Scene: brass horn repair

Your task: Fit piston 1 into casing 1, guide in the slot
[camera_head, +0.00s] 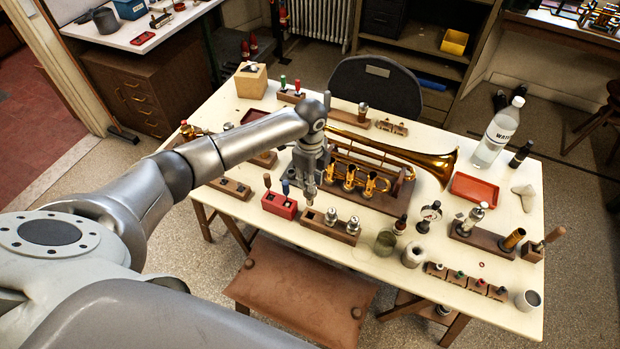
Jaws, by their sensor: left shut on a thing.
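The brass trumpet (431,172) lies on a brown wooden stand in the middle of the table, its bell to the right. Its valve casings (351,180) stand in a row at its near side; I cannot read which is casing 1. Two silver pistons (342,221) stand in the block to the right of the gripper. The guide and the slot are too small to see. My right gripper is not in view.
A red block (279,207) with handled tools stands just left of the gripper. A glass jar (385,242), a dial gauge (429,214) and a water bottle (497,135) stand to the right. A red tray (474,189) lies near the bell. My left arm hides part of the table's left side.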

